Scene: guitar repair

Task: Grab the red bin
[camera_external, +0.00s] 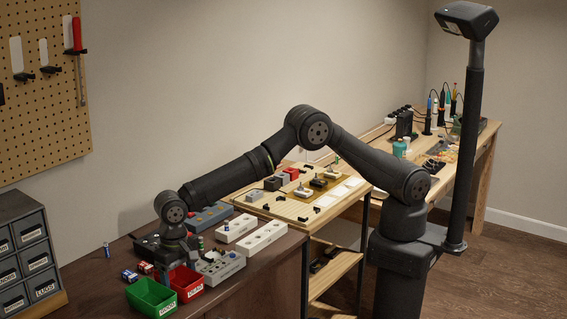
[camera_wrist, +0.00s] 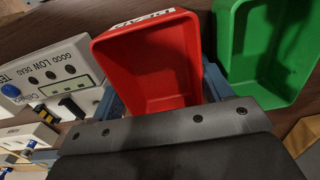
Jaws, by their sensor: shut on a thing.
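The red bin (camera_external: 188,285) is an open-topped box with a white label on its front, at the front left of the dark bench. In the wrist view the red bin (camera_wrist: 150,62) fills the upper middle, and its inside looks empty. My gripper (camera_external: 172,264) points down at the bin's back end. In the wrist view my gripper (camera_wrist: 162,92) has a bluish finger on either side of the bin's near end, shut on it. The contact points are partly hidden. I cannot tell whether the bin is off the bench.
A green bin (camera_external: 152,299) stands close to the left of the red one. A grey tester box (camera_external: 222,267) is close on the right. Small batteries (camera_external: 130,276) lie behind the bins. White blocks (camera_external: 262,238) and a drawer cabinet (camera_external: 28,250) are farther off.

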